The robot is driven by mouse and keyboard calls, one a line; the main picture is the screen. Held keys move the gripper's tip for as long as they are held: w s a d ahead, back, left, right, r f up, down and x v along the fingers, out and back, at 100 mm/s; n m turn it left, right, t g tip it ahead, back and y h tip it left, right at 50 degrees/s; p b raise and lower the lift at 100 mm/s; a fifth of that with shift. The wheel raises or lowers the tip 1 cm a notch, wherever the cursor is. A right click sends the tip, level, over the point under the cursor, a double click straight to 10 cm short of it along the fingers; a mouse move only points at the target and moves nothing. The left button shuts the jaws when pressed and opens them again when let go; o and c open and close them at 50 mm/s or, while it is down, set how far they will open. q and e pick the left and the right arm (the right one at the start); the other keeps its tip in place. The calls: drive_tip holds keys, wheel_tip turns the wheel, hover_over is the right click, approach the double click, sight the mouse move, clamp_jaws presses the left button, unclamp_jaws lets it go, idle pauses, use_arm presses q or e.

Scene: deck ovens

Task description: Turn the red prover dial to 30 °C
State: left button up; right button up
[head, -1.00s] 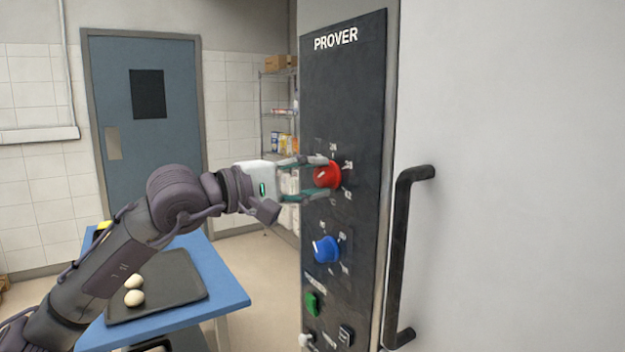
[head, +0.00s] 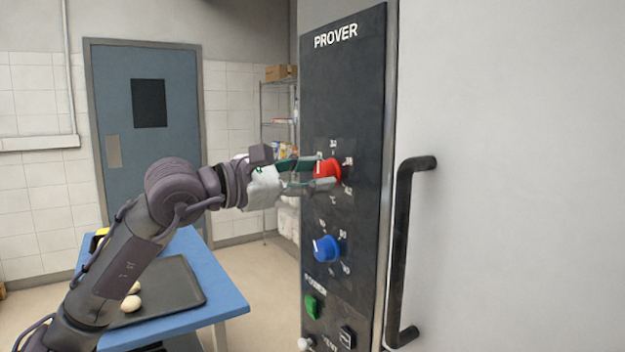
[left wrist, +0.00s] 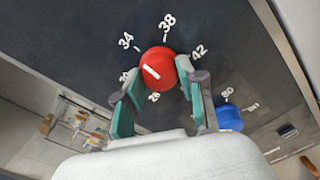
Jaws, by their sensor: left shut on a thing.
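The red prover dial (head: 327,171) sits on the upper part of the black PROVER panel (head: 340,60). My left gripper (head: 321,173) is shut on the dial, one finger on each side of it. In the left wrist view the red dial (left wrist: 160,63) lies between the teal-padded fingertips (left wrist: 160,95). Its white mark points to the left side, near the 30 and 34 numbers; the exact reading is hard to tell. The 34, 38 and 42 show clearly, while the 30 is partly hidden by a finger. My right gripper is not in view.
A blue dial (head: 326,248) sits just below the red one, with a green switch (head: 311,306) lower down. A black door handle (head: 410,250) stands out to the right. A blue table (head: 228,290) with a dark tray (head: 185,290) and dough balls is at the left.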

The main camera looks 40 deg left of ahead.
use_arm(q)
drive_tip(key=n+b, duration=0.1)
drive_tip(key=n, duration=1.1)
drive_tip(key=shift+b, duration=0.4)
drive_tip(key=shift+n, duration=0.4)
drive_tip(key=o, duration=1.2)
drive_tip(key=shift+c, duration=0.2)
